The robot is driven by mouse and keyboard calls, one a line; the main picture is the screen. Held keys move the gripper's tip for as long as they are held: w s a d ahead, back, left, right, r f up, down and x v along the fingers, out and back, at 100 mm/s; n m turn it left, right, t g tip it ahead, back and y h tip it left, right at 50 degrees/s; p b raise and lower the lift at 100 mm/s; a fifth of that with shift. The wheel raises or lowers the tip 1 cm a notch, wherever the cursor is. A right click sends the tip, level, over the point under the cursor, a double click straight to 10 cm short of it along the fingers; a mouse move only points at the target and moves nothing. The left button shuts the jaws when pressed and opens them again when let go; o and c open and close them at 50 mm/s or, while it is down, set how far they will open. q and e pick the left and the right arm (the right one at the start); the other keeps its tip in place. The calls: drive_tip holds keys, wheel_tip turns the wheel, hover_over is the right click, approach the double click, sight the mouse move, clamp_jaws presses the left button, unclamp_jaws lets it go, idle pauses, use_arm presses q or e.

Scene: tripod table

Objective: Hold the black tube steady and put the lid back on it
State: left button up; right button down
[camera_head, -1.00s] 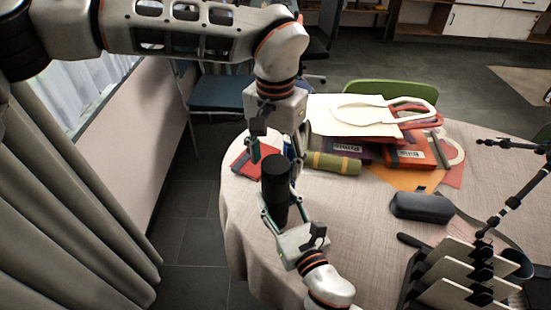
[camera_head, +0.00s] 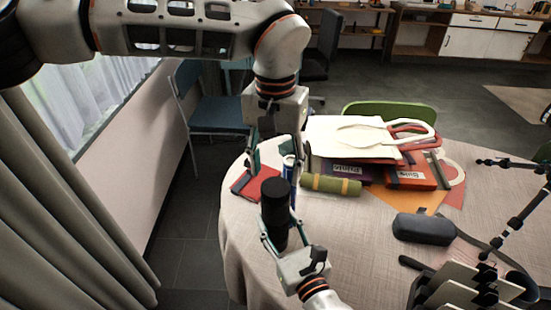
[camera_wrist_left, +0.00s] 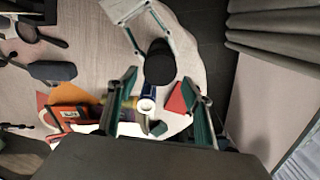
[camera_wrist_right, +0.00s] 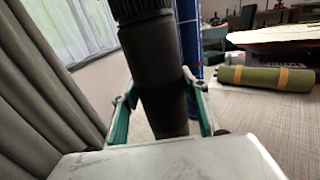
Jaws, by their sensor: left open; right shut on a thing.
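The black tube (camera_head: 275,238) stands upright at the table's left edge. My right gripper (camera_head: 278,240) is shut around its body from the front; the right wrist view shows the tube (camera_wrist_right: 163,105) between the fingers. A wider dark ribbed piece, apparently the lid (camera_head: 275,195), sits on its top end and also shows at the top of the right wrist view (camera_wrist_right: 138,8). My left gripper (camera_head: 275,152) is open and empty above it, fingers pointing down. In the left wrist view the round black top (camera_wrist_left: 160,62) lies near the open fingertips.
A green roll (camera_head: 330,186), stacked books, a bag (camera_head: 355,135) and a dark case (camera_head: 423,229) lie to the right. A rack and tripod stand farther right.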

use_arm(q)
drive_tip(key=n, duration=0.7)
drive_tip(key=shift+r, duration=0.25)
drive_tip(key=n, duration=0.7)
drive_tip(key=shift+r, duration=0.2)
drive_tip(key=n, duration=0.4)
drive_tip(key=shift+r, duration=0.15)
drive_tip(key=n, duration=0.3)
drive_tip(key=shift+r+n, duration=0.1)
drive_tip(key=shift+n, duration=0.3)
drive_tip(key=n, duration=0.7)
drive_tip(key=shift+r, duration=0.2)
drive_tip(key=n, duration=0.5)
drive_tip(key=shift+r, duration=0.15)
drive_tip(key=n, duration=0.5)
drive_tip(key=shift+r+n, duration=0.2)
drive_tip(key=shift+n, duration=0.2)
drive_tip(key=n, duration=0.5)
drive_tip(key=shift+r, duration=0.15)
drive_tip(key=n, duration=0.4)
drive_tip(key=shift+r, duration=0.1)
